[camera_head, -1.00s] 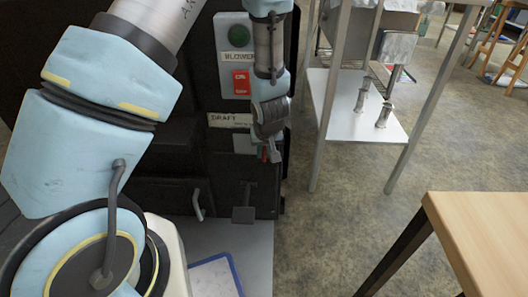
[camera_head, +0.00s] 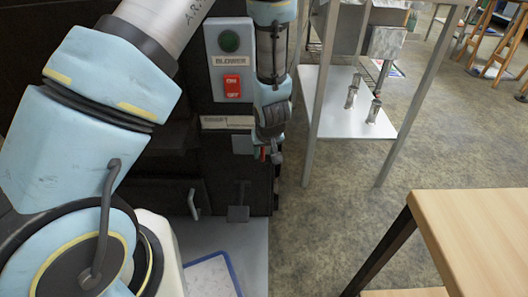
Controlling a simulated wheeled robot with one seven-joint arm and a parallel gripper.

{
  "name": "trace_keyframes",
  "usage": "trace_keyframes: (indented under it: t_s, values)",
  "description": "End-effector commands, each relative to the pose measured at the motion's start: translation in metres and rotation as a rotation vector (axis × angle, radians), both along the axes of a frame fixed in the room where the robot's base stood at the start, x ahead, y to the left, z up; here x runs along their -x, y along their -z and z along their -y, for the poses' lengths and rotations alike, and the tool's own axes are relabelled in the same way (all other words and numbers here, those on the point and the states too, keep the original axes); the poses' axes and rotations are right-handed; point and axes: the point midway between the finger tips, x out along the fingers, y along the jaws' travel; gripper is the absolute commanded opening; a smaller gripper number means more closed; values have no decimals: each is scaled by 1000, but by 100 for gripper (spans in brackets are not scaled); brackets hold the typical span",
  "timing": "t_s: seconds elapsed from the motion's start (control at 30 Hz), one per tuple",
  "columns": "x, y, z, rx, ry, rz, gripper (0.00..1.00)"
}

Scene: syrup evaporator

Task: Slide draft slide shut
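The black evaporator front (camera_head: 160,190) stands behind my arm. The draft label (camera_head: 222,122) is on it, below the blower panel. Below the label is a small grey-green plate (camera_head: 243,144) with a bit of red beside it, partly hidden by my gripper; I cannot tell how far the draft slide is open. My gripper (camera_head: 272,157) points down just right of this plate, near the red part. Its fingers are small and dark here, so I cannot tell if they are open, shut or touching the slide.
The blower panel (camera_head: 230,60) has a green button and a red switch. A metal table (camera_head: 345,110) with metal cylinders on its lower shelf stands to the right. A wooden table (camera_head: 480,235) is at the lower right. Open floor lies between them.

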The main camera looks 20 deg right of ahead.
Motion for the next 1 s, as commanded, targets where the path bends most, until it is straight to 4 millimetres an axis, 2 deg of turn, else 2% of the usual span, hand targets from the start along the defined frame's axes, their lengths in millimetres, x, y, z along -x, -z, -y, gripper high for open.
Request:
trace_keyframes:
  t_s: [0.27,0.7,0.83,1.0]
  values:
    - [1,-6,-1,-1,0,1,47]
    - [31,-81,-7,0,1,2,47]
    - [37,-95,-8,0,1,3,47]
    - [41,-101,-10,-1,0,1,47]
